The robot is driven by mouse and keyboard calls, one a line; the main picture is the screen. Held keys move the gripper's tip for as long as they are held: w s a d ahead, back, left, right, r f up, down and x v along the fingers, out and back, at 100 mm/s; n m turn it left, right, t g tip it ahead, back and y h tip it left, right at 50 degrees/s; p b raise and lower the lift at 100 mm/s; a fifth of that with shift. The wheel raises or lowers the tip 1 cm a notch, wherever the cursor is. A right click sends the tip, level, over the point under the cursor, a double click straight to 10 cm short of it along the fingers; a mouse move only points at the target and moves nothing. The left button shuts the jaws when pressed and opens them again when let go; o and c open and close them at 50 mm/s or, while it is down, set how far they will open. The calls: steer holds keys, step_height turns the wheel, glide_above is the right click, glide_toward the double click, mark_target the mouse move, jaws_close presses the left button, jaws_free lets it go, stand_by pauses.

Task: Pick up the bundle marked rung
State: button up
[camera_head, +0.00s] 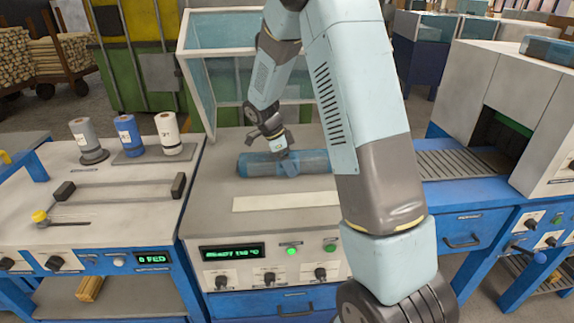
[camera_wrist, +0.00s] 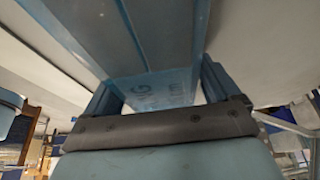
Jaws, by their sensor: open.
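A long blue wrapped bundle (camera_head: 258,165) lies across the top of the middle machine in the head view. My gripper (camera_head: 283,156) is at the bundle's middle in the head view. In the wrist view my gripper (camera_wrist: 163,88) is open, with one finger on each side of the lettered part. I cannot tell whether the fingers touch it. My arm hides the bundle's right end.
Grey, blue and white spools (camera_head: 127,136) stand on the left bench. A roller conveyor (camera_head: 455,163) leads to a machine at right.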

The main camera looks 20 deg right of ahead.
steer(key=shift+d+f, duration=0.1)
steer(key=shift+f, duration=0.15)
steer(key=c, duration=1.5)
steer(key=shift+r, duration=0.2)
